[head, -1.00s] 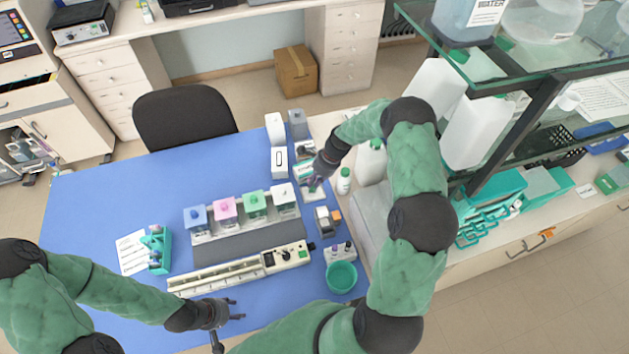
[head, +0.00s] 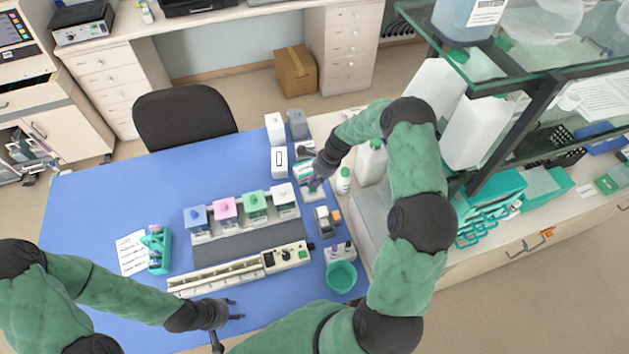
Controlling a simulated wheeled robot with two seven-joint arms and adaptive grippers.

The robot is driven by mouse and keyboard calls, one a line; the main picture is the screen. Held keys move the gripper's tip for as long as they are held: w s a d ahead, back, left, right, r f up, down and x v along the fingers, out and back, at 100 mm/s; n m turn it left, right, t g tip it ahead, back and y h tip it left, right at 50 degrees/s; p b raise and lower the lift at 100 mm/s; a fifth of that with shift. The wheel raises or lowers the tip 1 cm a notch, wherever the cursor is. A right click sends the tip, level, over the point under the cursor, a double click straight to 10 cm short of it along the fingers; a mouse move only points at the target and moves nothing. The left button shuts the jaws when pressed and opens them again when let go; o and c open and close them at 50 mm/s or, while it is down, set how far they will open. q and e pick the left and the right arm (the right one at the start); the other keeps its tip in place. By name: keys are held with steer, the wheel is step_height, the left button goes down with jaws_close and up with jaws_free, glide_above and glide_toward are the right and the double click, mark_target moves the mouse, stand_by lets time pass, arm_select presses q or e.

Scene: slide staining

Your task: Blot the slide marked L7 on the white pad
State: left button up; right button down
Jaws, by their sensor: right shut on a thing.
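My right gripper (head: 314,180) is at the right side of the blue mat, pointing down just above a small white pad (head: 314,195). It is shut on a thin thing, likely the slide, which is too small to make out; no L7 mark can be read. I cannot tell whether the slide touches the pad. My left gripper (head: 232,309) is open and empty over the front of the mat, near the long white rack (head: 215,280).
Staining jars with blue, pink, green and white lids (head: 227,210) stand mid-mat. White boxes (head: 279,161) and a small white bottle (head: 343,181) stand close around my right gripper. A teal cup (head: 341,276) is at the front right. The mat's left (head: 100,200) is largely clear.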

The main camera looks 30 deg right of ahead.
steer(key=shift+s+f, duration=0.2)
arm_select(q)
steer(key=shift+w+d+r+p, duration=0.15)
steer(key=shift+r+p, duration=0.4)
steer(key=shift+p, duration=0.05)
arm_select(e)
steer(key=shift+w+d+r, duration=0.1)
steer(key=shift+w+r, duration=0.1)
steer(key=shift+r, duration=0.55)
arm_select(q)
steer(key=shift+r+p, duration=1.45)
arm_select(e)
steer(key=shift+r, duration=2.35)
